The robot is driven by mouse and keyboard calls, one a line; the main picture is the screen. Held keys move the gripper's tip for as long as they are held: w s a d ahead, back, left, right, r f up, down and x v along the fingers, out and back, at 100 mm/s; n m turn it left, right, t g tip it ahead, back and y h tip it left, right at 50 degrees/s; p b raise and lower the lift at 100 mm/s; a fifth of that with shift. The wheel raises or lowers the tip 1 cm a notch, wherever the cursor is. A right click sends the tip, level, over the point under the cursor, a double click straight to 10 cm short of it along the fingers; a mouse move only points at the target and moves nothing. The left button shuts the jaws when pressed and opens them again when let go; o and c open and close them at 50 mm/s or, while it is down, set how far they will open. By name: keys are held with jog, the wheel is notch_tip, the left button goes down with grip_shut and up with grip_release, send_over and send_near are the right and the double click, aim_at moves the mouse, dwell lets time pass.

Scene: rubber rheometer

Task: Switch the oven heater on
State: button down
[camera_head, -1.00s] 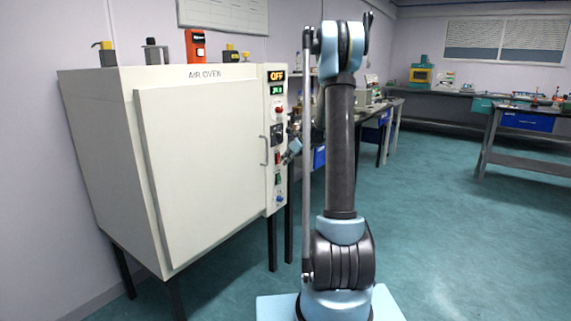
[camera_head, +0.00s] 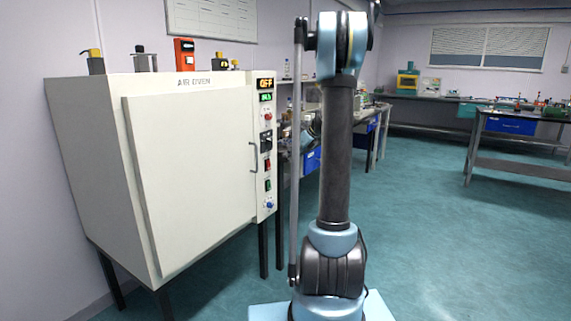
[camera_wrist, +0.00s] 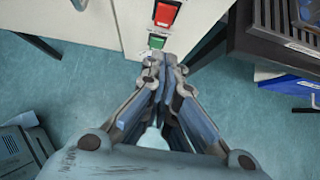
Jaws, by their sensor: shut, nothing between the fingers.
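The white air oven (camera_head: 180,180) stands at the left in the head view, its door closed. Its right-hand control panel has a display (camera_head: 265,83) reading OFF, a green display (camera_head: 265,97), a red knob (camera_head: 267,116), a black switch, a red switch (camera_head: 267,165), a green switch (camera_head: 268,185) and a blue knob. In the wrist view the red switch (camera_wrist: 166,13) and green switch (camera_wrist: 157,42) show beyond my fingertips. My gripper (camera_wrist: 165,62) is shut and empty, its tips just below the green switch in the picture; contact cannot be told. My arm mostly hides it in the head view.
The door handle (camera_head: 253,157) sticks out left of the panel. Small items, including an orange device (camera_head: 184,51), stand on top of the oven. A bench with blue drawers (camera_head: 312,163) lies behind my arm. Open floor (camera_head: 420,240) spreads to the right.

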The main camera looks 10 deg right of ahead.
aim_at(269, 165)
jog(key=shift+s+d+r, duration=0.2)
jog(key=shift+s+r, duration=0.05)
jog(key=shift+r, duration=0.25)
jog(key=shift+s+d+f+g+h, duration=0.25)
jog(key=shift+f+g+h, duration=0.15)
jog(key=shift+f, duration=0.05)
jog(key=w+a+r+x, duration=0.1)
jog(key=x, duration=1.2)
jog(key=shift+w+a+r, duration=0.2)
jog(key=shift+a+r, duration=0.15)
jog(key=shift+r, duration=0.05)
